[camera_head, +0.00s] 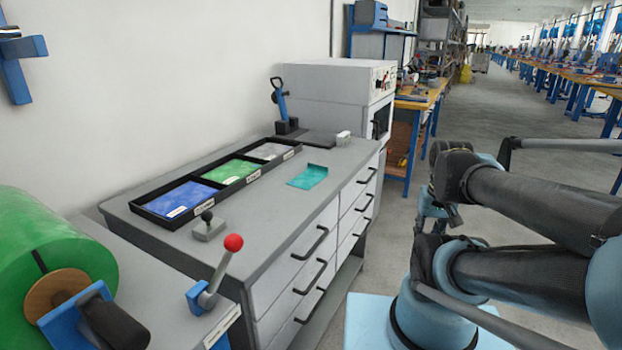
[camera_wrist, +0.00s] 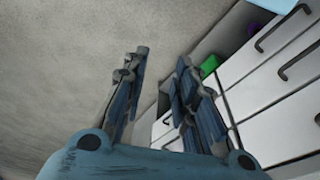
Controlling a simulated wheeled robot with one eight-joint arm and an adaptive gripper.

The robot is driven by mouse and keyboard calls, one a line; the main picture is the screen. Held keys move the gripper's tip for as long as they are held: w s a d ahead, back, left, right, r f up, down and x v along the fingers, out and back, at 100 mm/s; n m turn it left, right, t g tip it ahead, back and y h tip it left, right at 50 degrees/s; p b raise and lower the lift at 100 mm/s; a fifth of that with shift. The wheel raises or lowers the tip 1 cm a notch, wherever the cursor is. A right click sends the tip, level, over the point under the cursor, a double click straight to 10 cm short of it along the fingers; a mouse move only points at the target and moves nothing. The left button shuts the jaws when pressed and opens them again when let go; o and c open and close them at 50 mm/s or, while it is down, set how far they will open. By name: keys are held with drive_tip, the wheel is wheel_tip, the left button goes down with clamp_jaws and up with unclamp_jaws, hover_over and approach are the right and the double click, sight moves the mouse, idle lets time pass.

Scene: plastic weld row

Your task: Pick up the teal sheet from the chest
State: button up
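The teal sheet (camera_head: 308,176) lies flat on the grey top of the chest (camera_head: 262,206), near its front edge and to the right of the black tray. My gripper (camera_wrist: 160,65) shows in the wrist view with its two fingers apart and nothing between them. It points past the drawer fronts toward the floor, away from the sheet. In the head view my arm is at the right, off the chest; the gripper's fingers are not clear there. The sheet is not seen in the wrist view.
A black tray (camera_head: 152,208) holds blue, green and grey sheets behind the teal one. A small grey lever block (camera_head: 208,228) and a red-knobbed lever (camera_head: 233,243) stand at the left. A white machine (camera_head: 335,85) stands beyond. Drawer handles jut from the chest front.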

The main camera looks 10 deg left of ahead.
drive_tip(key=w+a+r+n, duration=0.3)
drive_tip(key=w+a+r, duration=0.15)
drive_tip(key=r, duration=0.45)
wheel_tip(320, 180, up, 16)
drive_tip(key=n+g, duration=0.2)
drive_tip(key=n, duration=0.8)
hover_over(308, 175)
drive_tip(key=w+d, duration=0.3)
drive_tip(key=f, duration=1.1)
drive_tip(key=shift+s+d+f, duration=0.2)
drive_tip(key=shift+s, duration=0.05)
drive_tip(key=shift+w+d+f, duration=0.1)
drive_tip(key=shift+f, duration=1.35)
drive_tip(key=shift+d+f, duration=0.1)
drive_tip(key=shift+f, duration=1.3)
clamp_jaws()
